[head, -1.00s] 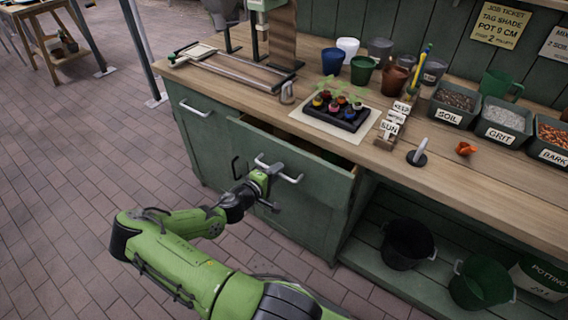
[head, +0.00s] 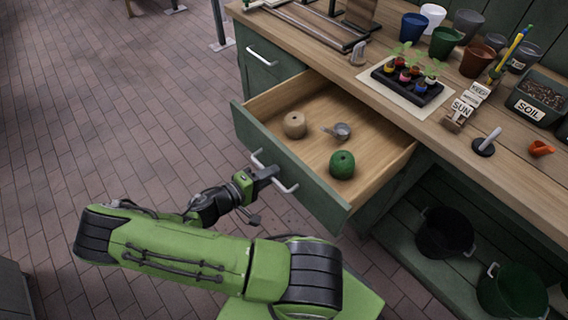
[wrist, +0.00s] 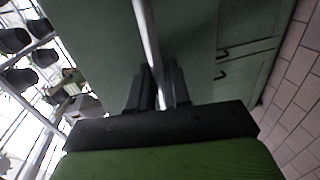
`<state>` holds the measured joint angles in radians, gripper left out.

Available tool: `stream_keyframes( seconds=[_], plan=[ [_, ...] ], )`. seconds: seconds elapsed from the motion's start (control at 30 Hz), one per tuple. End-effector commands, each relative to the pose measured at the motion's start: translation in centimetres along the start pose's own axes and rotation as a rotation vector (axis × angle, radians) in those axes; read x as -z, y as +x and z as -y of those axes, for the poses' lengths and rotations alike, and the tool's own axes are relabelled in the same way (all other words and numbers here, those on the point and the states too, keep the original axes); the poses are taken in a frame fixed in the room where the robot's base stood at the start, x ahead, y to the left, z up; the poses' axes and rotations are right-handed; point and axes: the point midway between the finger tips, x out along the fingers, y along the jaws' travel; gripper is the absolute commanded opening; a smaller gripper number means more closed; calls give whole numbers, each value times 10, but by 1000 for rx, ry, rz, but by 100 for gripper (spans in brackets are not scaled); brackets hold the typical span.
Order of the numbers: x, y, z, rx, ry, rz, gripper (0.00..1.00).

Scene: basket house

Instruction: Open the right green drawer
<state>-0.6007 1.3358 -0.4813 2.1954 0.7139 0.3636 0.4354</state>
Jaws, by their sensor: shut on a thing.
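The right green drawer (head: 300,181) under the bench top is pulled well out. Its wooden inside shows a tan ball of twine (head: 294,125), a small metal scoop (head: 338,131) and a green ball of twine (head: 342,165). My gripper (head: 268,174) is at the drawer's front, shut on the silver bar handle (head: 288,187). In the wrist view the handle (wrist: 147,40) runs between the two dark fingers of my gripper (wrist: 158,85), with the green drawer front (wrist: 98,45) beyond it.
The left drawer (head: 268,66) is shut. The bench top holds a seedling tray (head: 408,88), pots and a soil bin (head: 540,101). Black (head: 445,232) and green (head: 512,292) buckets stand on the lower shelf at right. The brick floor (head: 130,130) at left is clear.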

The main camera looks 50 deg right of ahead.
Motion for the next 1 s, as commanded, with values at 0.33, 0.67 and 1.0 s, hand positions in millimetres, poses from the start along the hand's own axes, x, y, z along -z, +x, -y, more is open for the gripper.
stream_keyframes(
  seconds=[0.33, 0.67, 1.0],
  plan=[
    [-1, -20, 5, 2, -2, 3, 0],
    [-1, -20, 6, 3, -3, 4, 19],
    [0, -20, 5, 1, -1, 2, 30]
  ],
)
